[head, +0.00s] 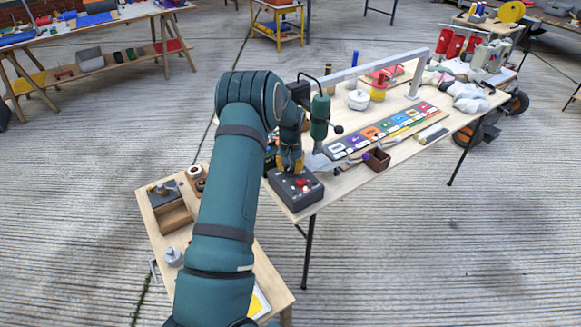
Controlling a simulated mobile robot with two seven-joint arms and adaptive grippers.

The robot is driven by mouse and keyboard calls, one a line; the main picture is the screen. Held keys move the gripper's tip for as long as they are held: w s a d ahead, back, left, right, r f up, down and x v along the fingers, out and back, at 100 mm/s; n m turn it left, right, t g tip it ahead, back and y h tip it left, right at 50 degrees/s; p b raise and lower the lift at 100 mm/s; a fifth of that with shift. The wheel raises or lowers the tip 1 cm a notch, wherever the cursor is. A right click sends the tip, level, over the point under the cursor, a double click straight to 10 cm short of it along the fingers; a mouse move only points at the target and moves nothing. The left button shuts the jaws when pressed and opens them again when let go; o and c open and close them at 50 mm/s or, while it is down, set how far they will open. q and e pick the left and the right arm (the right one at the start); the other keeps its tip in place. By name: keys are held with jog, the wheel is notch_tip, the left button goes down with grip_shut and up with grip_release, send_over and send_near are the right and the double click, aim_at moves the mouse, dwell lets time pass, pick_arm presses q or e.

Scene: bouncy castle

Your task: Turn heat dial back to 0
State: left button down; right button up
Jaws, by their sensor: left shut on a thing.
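A dark control box (308,200) sits at the near left corner of the long work table. A small red part (303,184) shows on its top. My left gripper (289,168) points down at the back of the box top and is shut on the heat dial. The fingers hide the dial, so its setting cannot be read. My right gripper is not in view.
A green hand-press-like tool (320,117) stands just right of my left gripper. A small brown box (377,160) and a strip of coloured tiles (385,130) lie farther right. A lower wooden table (152,217) holds parts at the left.

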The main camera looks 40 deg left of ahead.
aim_at(291, 167)
pick_arm(q)
jog(key=shift+f+n, duration=0.1)
jog(key=shift+n, duration=0.5)
jog(key=c, duration=0.6)
grip_release()
notch_tip(291, 167, up, 12)
dwell(0.6)
